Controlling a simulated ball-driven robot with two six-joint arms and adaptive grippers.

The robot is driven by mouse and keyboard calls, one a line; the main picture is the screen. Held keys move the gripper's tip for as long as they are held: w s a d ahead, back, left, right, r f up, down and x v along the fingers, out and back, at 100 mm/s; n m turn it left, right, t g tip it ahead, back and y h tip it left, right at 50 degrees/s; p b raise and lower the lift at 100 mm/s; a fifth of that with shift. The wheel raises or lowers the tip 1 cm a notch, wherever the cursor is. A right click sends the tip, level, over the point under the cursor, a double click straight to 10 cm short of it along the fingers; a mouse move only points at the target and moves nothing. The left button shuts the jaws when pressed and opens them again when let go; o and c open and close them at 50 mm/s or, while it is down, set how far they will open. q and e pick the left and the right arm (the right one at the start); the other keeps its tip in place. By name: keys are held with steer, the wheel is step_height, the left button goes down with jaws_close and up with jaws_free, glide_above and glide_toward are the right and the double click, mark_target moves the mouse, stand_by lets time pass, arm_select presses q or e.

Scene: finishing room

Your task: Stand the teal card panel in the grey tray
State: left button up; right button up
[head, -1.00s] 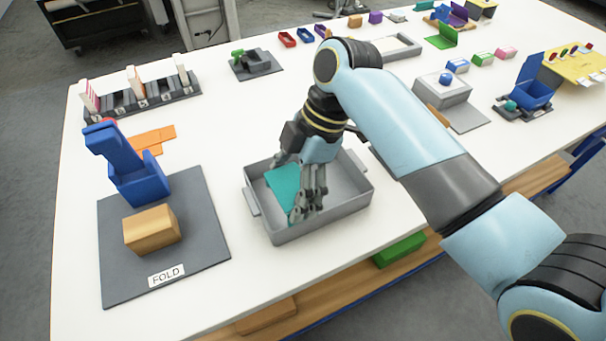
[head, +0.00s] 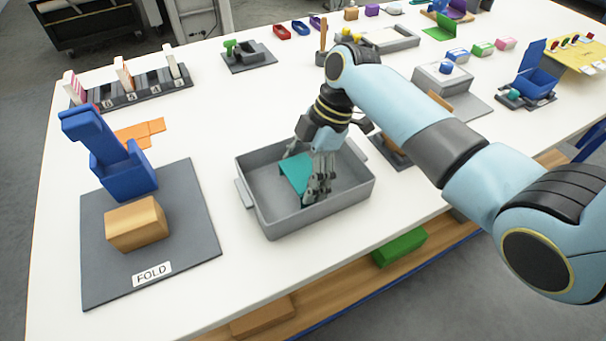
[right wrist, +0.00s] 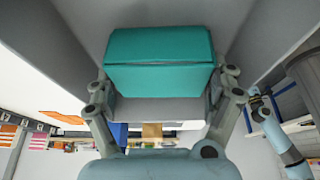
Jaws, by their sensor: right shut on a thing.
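The teal card panel (head: 294,172) is inside the grey tray (head: 318,213), near its middle. In the right wrist view the panel (right wrist: 160,62) shows a crease across it, with two faces meeting at an angle. My right gripper (head: 304,172) reaches down into the tray and is shut on the panel. Its fingers (right wrist: 163,86) stand at the panel's two sides in the right wrist view. The fingers hide part of the panel in the head view, and I cannot tell whether its lower edge touches the tray floor. My left gripper is not in view.
Left of the tray lies a dark mat (head: 200,225) marked FOLD, with a wooden block (head: 137,224) and a blue stand (head: 118,165). A slotted rack (head: 130,90) is behind. Other stations line the back and right. White table is clear in front of the tray.

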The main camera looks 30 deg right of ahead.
steer(key=shift+f, duration=0.1)
steer(key=shift+s+f+b, duration=0.2)
steer(key=shift+f+b, duration=0.1)
steer(key=shift+f, duration=0.25)
steer(key=c, duration=0.3)
steer(key=o, duration=1)
steer(key=shift+o, duration=0.2)
steer(key=shift+w, duration=0.2)
steer(key=shift+r, duration=0.25)
steer(key=b+v, duration=0.1)
steer(key=v, duration=1.1)
steer(key=shift+r, duration=0.45)
steer(key=shift+f, duration=0.1)
